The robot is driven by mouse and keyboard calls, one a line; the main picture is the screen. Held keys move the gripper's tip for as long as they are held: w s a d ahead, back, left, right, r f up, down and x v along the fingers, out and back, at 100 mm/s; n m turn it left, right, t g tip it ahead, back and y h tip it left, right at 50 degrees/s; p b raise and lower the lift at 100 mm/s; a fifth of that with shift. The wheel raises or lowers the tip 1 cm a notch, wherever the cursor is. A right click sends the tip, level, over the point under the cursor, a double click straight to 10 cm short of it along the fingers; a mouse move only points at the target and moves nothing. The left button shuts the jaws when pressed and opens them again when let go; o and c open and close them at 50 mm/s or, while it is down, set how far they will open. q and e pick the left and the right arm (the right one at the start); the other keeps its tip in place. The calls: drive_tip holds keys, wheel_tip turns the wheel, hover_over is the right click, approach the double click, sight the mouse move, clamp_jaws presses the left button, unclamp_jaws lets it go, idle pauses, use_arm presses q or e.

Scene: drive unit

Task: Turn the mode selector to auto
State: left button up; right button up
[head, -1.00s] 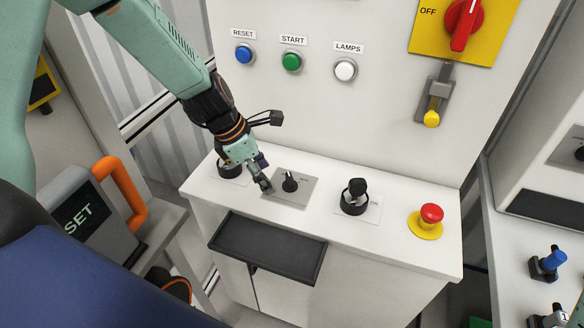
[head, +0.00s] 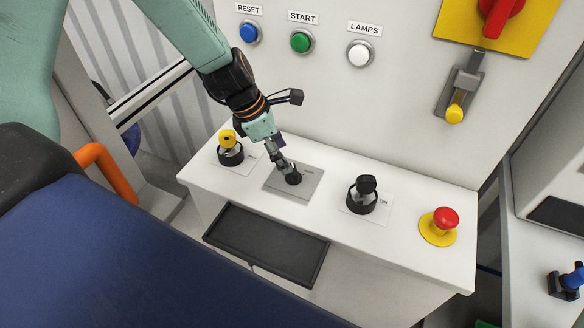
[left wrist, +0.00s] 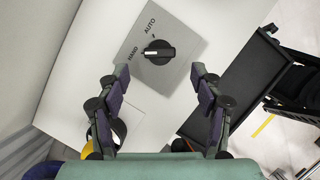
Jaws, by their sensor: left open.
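The mode selector (head: 293,178) is a black knob on a grey plate (head: 312,186) on the white console top. In the left wrist view the knob (left wrist: 160,52) has a white mark at its left end, pointing toward the HAND label (left wrist: 132,53); the AUTO label (left wrist: 150,25) is above it. My left gripper (head: 284,168) is at the knob in the head view, partly covering the plate. In the left wrist view its two fingers (left wrist: 153,75) are spread apart, with the knob ahead, between their lines. Whether they touch it cannot be told. My right gripper is not in view.
A black switch with a yellow top (head: 229,150) stands left of the plate; another black switch (head: 363,197) stands right, then a red emergency button (head: 444,220). A dark tray (head: 265,245) juts from the front. RESET, START and LAMPS buttons line the panel behind.

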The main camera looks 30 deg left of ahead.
sight(294, 169)
use_arm(q)
drive_tip(key=shift+s+d+f+b, duration=0.1)
drive_tip(key=shift+f+b, duration=0.25)
drive_tip(key=shift+f, duration=0.4)
drive_tip(key=b+x, duration=0.1)
drive_tip(key=x, duration=0.1)
drive_tip(key=b+x, duration=0.2)
drive_tip(key=shift+w+d+f, duration=0.1)
drive_tip(key=shift+w+d, duration=0.15)
drive_tip(key=shift+w, duration=0.2)
drive_tip(key=shift+s+a, duration=0.1)
drive_tip(key=shift+s, duration=0.2)
drive_tip(key=shift+w, duration=0.15)
drive_tip(key=shift+w+f, duration=0.1)
drive_tip(key=shift+w, duration=0.1)
drive_tip(key=shift+c, duration=1.3)
drive_tip(key=shift+s, duration=0.2)
drive_tip(key=c, duration=0.9)
